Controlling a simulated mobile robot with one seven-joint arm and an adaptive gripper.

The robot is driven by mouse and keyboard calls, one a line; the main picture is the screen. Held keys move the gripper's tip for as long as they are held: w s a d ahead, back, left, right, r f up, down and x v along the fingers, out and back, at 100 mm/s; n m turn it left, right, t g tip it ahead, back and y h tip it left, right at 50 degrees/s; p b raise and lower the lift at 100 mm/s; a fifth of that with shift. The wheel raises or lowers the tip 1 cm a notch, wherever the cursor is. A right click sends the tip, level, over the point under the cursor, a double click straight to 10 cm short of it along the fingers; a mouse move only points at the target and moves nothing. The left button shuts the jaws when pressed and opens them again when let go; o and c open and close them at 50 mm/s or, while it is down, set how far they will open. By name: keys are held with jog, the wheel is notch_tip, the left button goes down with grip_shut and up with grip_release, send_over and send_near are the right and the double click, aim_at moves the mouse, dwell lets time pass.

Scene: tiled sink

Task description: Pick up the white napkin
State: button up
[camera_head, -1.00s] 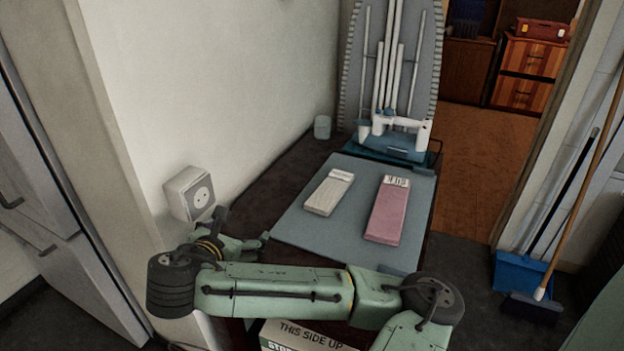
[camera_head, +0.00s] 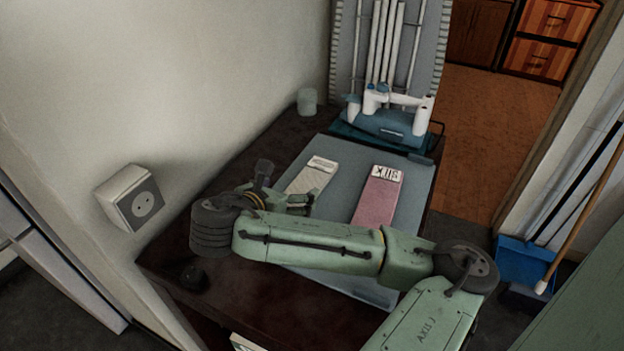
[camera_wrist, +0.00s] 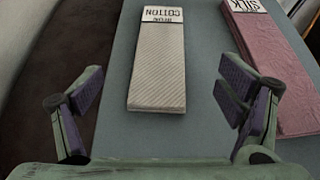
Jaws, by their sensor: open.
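The white napkin (camera_head: 320,174) is a long folded cloth with a label reading COTTON at its far end. It lies flat on a blue-grey mat (camera_head: 345,150), and my arm hides its near end in the head view. In the wrist view the napkin (camera_wrist: 158,70) is fully seen, ahead of and roughly between my fingers. My gripper (camera_wrist: 157,97) is open and empty, with one finger on each side and nothing touching the napkin that I can see. In the head view my gripper (camera_head: 288,200) is at the napkin's near end.
A pink folded cloth labelled SILK (camera_head: 377,198) lies on the mat right of the napkin; it also shows in the wrist view (camera_wrist: 275,65), close to my right finger. An ironing board (camera_head: 388,60) and an iron-like blue and white item (camera_head: 388,115) stand behind. A wall socket (camera_head: 132,198) is at left.

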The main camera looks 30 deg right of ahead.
aim_at(307, 183)
jog(key=x, duration=0.4)
jog(key=shift+w+d+f, duration=0.1)
jog(key=shift+d+f, duration=0.15)
jog(key=shift+d, duration=0.1)
jog(key=shift+p+x, duration=0.9)
jog(key=shift+x, duration=1.45)
jog(key=shift+a+f, duration=0.1)
jog(key=shift+f, duration=0.05)
jog(key=shift+c, duration=0.3)
